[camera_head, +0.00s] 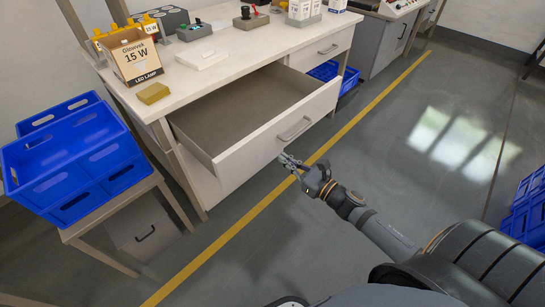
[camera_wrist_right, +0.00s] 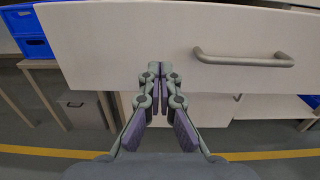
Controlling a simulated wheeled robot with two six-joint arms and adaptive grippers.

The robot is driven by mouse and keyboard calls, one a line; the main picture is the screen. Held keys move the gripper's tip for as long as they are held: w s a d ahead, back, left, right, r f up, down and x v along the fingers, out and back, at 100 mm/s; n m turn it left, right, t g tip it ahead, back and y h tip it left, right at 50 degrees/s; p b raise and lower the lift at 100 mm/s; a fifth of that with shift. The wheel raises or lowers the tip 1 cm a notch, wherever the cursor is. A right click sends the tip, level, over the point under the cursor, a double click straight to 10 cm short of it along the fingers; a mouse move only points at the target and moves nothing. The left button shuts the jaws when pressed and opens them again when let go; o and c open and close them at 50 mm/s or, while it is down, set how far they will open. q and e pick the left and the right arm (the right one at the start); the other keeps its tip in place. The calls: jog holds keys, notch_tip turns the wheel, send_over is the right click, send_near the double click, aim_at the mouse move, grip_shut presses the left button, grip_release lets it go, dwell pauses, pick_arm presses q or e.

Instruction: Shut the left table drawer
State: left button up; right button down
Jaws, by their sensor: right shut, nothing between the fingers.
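The left table drawer (camera_head: 250,118) is pulled far out of the white table (camera_head: 215,78), and its inside looks empty. Its pale front with a grey bar handle (camera_head: 294,129) faces my right arm. My right gripper (camera_head: 286,160) is shut and empty, at the lower part of the drawer front, left of the handle. In the right wrist view the gripper (camera_wrist_right: 160,68) points at the drawer front (camera_wrist_right: 130,40), with the handle (camera_wrist_right: 243,58) to its right. I cannot tell whether the fingertips touch the front. My left gripper is not in view.
A blue crate (camera_head: 75,160) stands on a small wooden table at left. The right drawer (camera_head: 328,48) is shut.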

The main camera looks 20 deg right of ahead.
aim_at(265, 145)
jog(key=p+x, duration=0.1)
jog(key=x, duration=0.4)
jog(key=shift+w+r+p, duration=0.15)
jog(key=shift+r+p, duration=0.05)
jog(key=shift+p, duration=0.1)
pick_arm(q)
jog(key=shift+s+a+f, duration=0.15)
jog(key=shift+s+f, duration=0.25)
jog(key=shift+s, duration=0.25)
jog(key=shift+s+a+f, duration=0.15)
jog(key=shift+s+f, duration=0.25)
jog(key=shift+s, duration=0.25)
pick_arm(e)
jog(key=shift+w+a+f, duration=0.15)
jog(key=shift+w+f, duration=0.05)
jog(key=shift+w, duration=0.15)
